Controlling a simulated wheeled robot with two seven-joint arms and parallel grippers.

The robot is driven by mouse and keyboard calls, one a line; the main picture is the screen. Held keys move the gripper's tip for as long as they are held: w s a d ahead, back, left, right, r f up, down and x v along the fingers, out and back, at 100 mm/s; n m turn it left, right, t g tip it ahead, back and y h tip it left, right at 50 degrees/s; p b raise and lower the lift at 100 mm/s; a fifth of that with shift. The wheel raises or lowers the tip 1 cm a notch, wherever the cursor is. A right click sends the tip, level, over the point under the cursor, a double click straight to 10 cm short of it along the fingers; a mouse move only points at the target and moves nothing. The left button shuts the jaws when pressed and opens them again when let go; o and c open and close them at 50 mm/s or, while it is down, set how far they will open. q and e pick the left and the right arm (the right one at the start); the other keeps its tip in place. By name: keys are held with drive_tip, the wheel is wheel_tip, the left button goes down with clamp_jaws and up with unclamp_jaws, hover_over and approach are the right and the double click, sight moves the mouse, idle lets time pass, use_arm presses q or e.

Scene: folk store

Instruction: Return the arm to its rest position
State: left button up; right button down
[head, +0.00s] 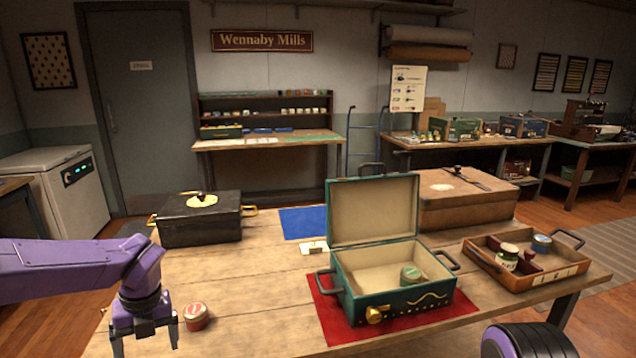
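My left gripper (145,340) is at the lower left, pointing down over the near left part of the wooden table (255,285). Its two fingers are apart with nothing visible between them. A small red tin with a pale lid (195,316) stands on the table just right of the gripper, apart from it. Of my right arm, only a purple and black part (525,342) shows at the bottom right edge. My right gripper is out of view.
An open green case (395,290) holding a small round tin (411,273) stands on a red mat (340,335). A black box (200,225), blue mat (303,222), brown case (465,205) and wooden tray with jars (488,265) surround it. The table's front left is mostly clear.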

use_arm(q)
drive_tip(key=s+a+f+m+t+y, duration=0.1)
drive_tip(key=s+a+f+m+y, duration=0.3)
drive_tip(key=f+m, duration=0.45)
drive_tip(key=s+a+f+m+y, duration=0.2)
drive_tip(key=s+f+m+y, duration=0.25)
drive_tip(key=f+m, duration=0.35)
drive_tip(key=s+d+f+m+t+h, duration=0.1)
drive_tip(key=s+d+f+m+h, duration=0.2)
drive_tip(key=s+f+m, duration=0.3)
drive_tip(key=s+d+f+m+t+h, duration=0.2)
drive_tip(key=s+d+f+m, duration=0.3)
drive_tip(key=s+m, duration=0.7)
wheel_tip(320, 180, down, 2)
drive_tip(key=shift+s+d+f+m+h, duration=0.15)
drive_tip(key=shift+s+m+h, duration=0.25)
drive_tip(key=shift+h, duration=0.25)
